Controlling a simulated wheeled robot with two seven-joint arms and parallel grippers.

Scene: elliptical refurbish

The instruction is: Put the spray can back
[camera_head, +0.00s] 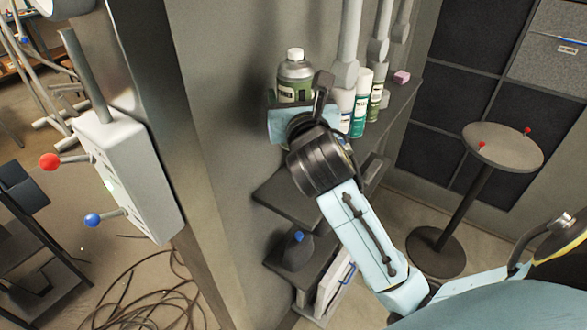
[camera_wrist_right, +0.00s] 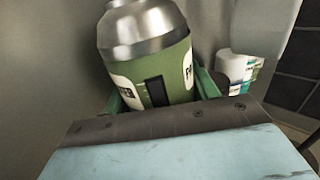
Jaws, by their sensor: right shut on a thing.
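A green spray can (camera_head: 296,88) with a silver shoulder and white cap stands upright by the wall, at the left end of the upper shelf (camera_head: 402,104). My right gripper (camera_head: 292,104) is shut on it from the front. In the right wrist view the can (camera_wrist_right: 150,55) rises between the green fingers (camera_wrist_right: 165,97), and its top is cut off by the frame. The gripper hides the can's base, so I cannot tell whether it touches the shelf. My left gripper is not in view.
Several white, teal and green cans (camera_head: 359,103) stand on the shelf just right of the held can. A small pink block (camera_head: 401,77) lies farther along. Lower shelves (camera_head: 288,197) hold a dark bottle (camera_head: 297,250). A round table (camera_head: 503,146) stands at right.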

